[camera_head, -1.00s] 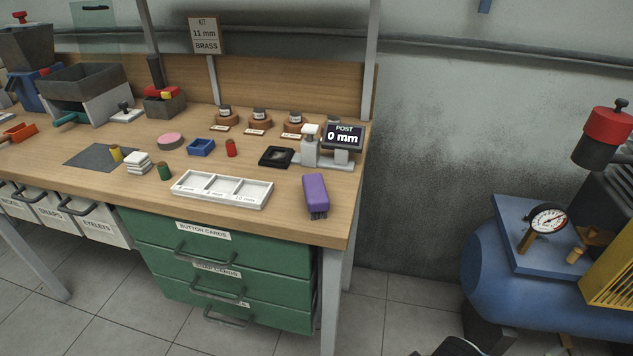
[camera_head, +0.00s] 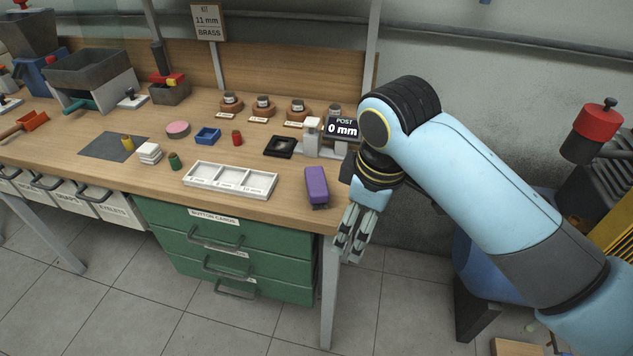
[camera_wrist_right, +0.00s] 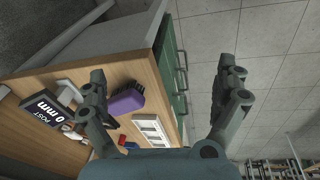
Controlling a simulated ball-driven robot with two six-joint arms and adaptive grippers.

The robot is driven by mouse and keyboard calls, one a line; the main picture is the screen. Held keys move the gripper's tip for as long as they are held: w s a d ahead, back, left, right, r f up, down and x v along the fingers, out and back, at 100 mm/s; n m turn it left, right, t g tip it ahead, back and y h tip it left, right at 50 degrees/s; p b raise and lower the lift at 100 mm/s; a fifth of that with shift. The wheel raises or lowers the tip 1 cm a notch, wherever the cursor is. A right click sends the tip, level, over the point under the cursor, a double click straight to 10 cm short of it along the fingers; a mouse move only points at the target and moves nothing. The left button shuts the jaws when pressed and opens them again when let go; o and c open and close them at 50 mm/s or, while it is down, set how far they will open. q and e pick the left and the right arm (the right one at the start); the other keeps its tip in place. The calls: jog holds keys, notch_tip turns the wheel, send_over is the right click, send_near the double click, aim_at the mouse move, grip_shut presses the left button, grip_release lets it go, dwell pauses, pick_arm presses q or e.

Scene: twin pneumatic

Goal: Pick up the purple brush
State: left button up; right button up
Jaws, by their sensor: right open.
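The purple brush (camera_head: 317,187) lies on the wooden bench top near its right front corner, to the right of the white divided tray. It also shows in the right wrist view (camera_wrist_right: 125,102), with dark bristles along one side. My right gripper (camera_head: 350,248) hangs past the bench's front right edge, below and to the right of the brush, pointing down. In the right wrist view the fingers (camera_wrist_right: 168,82) are spread wide with nothing between them, and the brush lies beside the left finger. My left gripper is not in view.
The white three-part tray (camera_head: 230,181) sits left of the brush. The digital gauge reading 0 mm (camera_head: 342,129) stands behind it. Green drawers (camera_head: 225,245) are under the bench top (camera_head: 285,209). A blue compressor tank (camera_head: 470,255) is partly hidden behind my right arm.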

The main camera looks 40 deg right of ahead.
aim_at(317, 180)
jog(key=w+r+n, duration=0.1)
jog(key=w+n, duration=0.1)
jog(key=w, duration=0.3)
jog(key=w+d+r+n+g, duration=0.1)
jog(key=w+n, duration=0.1)
jog(key=w, duration=0.3)
jog(key=w+d+r+n+g, duration=0.1)
jog(key=w+r+n, duration=0.1)
jog(key=w, duration=0.3)
jog(key=shift+w+r+n+y, duration=0.1)
jog(key=shift+w+n+y, duration=0.1)
jog(key=shift+n+y, duration=0.2)
jog(key=f, duration=1)
jog(key=shift+s+a+f, duration=0.1)
jog(key=shift+s+f, duration=0.1)
jog(key=shift+c, duration=0.4)
